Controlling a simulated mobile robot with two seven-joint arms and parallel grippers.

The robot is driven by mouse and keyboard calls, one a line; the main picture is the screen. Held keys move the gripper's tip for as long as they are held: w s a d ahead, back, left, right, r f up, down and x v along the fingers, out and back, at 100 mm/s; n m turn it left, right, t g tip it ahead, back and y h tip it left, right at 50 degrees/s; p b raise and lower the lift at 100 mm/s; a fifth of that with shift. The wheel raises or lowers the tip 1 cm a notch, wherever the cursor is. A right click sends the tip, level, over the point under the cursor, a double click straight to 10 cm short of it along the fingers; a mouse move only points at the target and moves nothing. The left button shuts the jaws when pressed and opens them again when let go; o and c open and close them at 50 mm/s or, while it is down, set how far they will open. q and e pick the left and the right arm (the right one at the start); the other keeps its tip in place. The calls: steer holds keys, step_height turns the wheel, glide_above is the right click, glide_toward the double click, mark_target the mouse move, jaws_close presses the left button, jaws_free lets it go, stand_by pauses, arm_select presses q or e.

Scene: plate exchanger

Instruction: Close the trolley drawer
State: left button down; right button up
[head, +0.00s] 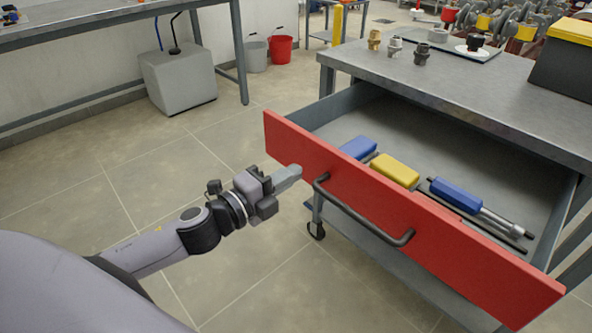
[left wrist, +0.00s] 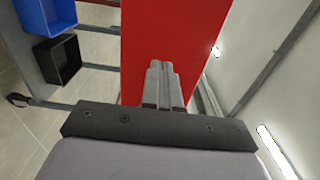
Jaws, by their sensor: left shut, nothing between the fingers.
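The trolley drawer (head: 385,205) has a red front panel and is pulled well out of the grey trolley (head: 455,85). A dark bar handle (head: 355,215) is on its front. My left gripper (head: 297,170) is shut and empty, its fingertips at the left part of the red front, left of the handle. In the left wrist view the shut fingers (left wrist: 160,68) point at the red panel (left wrist: 172,35); I cannot tell whether they touch it. My right gripper is not in view.
In the drawer lie a blue-handled tool (head: 470,200), a yellow block (head: 394,171) and another blue one (head: 358,147). Brass and grey fittings (head: 374,40) stand on the trolley top. A blue bin (left wrist: 60,15) and black bin (left wrist: 57,60) sit below. Floor (head: 90,190) at left is clear.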

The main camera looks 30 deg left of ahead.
arm_select(q)
steer(key=shift+x, duration=1)
